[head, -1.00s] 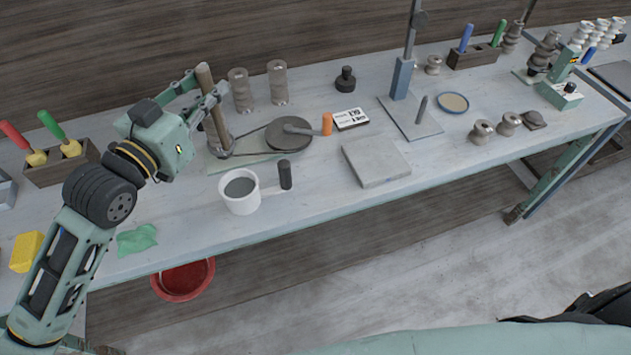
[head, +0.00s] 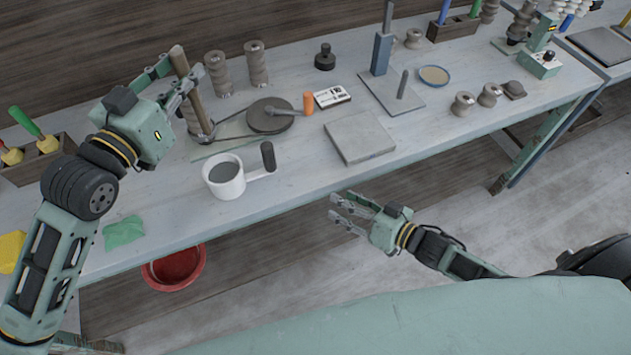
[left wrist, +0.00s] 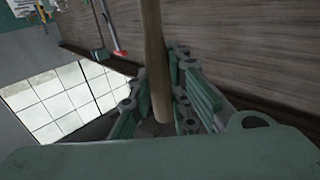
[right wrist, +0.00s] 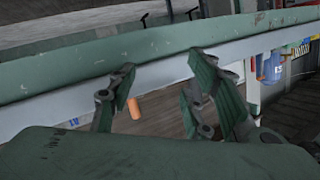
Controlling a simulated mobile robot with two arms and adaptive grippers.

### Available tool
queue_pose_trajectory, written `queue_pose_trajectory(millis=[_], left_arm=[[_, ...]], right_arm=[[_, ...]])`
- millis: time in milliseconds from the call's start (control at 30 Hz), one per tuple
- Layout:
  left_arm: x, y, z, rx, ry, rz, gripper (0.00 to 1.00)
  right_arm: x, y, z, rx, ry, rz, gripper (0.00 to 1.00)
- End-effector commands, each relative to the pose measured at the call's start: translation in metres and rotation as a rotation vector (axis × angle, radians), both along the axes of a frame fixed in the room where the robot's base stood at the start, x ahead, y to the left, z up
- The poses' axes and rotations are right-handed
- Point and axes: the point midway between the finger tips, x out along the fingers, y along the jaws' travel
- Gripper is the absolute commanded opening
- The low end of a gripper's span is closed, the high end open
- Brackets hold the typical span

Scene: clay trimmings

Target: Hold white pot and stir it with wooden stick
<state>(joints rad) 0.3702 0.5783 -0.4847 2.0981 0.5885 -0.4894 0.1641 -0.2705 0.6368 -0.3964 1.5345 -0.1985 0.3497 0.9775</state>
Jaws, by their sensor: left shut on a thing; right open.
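The white pot (head: 222,180) stands upright on the bench, dark grey inside, with a black-gripped side handle (head: 267,157) pointing right. The wooden stick (head: 187,88) is a near-upright brown rod behind and left of the pot. My left gripper (head: 181,82) is shut on the stick's upper part; the stick also shows between its fingers in the left wrist view (left wrist: 155,60). The stick's lower end is by the wheel device, apart from the pot. My right gripper (head: 340,211) is open and empty, in front of the bench edge, right of the pot; its fingers show in the right wrist view (right wrist: 165,100).
A crank wheel with an orange handle (head: 309,103) stands behind the pot. A grey slab (head: 359,137) lies to the right. A green cloth (head: 123,232) lies left of the pot. A red bowl (head: 174,268) is below the bench edge. Bench between pot and slab is mostly clear.

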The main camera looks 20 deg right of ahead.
Motion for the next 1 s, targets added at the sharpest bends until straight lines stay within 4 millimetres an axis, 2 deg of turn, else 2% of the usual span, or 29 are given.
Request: queue_pose_trajectory(millis=[33,100,167,300,500,767,1000], left_arm=[[0.000,0.000,0.000,0.000,0.000,0.000,0.00],[0.000,0.000,0.000,0.000,0.000,0.000,0.00],[0.000,0.000,0.000,0.000,0.000,0.000,0.00],[0.000,0.000,0.000,0.000,0.000,0.000,0.00],[0.000,0.000,0.000,0.000,0.000,0.000,0.00],[0.000,0.000,0.000,0.000,0.000,0.000,0.00],[0.000,0.000,0.000,0.000,0.000,0.000,0.00]], right_arm=[[-0.001,0.009,0.018,0.032,-0.020,0.037,0.46],[-0.003,0.022,0.040,0.078,-0.039,0.084,0.46],[-0.003,0.032,0.053,0.095,-0.064,0.113,0.46],[0.016,0.050,0.061,-0.006,-0.215,0.138,0.46],[0.033,0.070,0.073,-0.112,-0.367,0.163,0.46],[0.050,0.086,0.077,-0.142,-0.407,0.169,0.46],[0.085,0.116,0.077,-0.141,-0.407,0.168,0.46]])
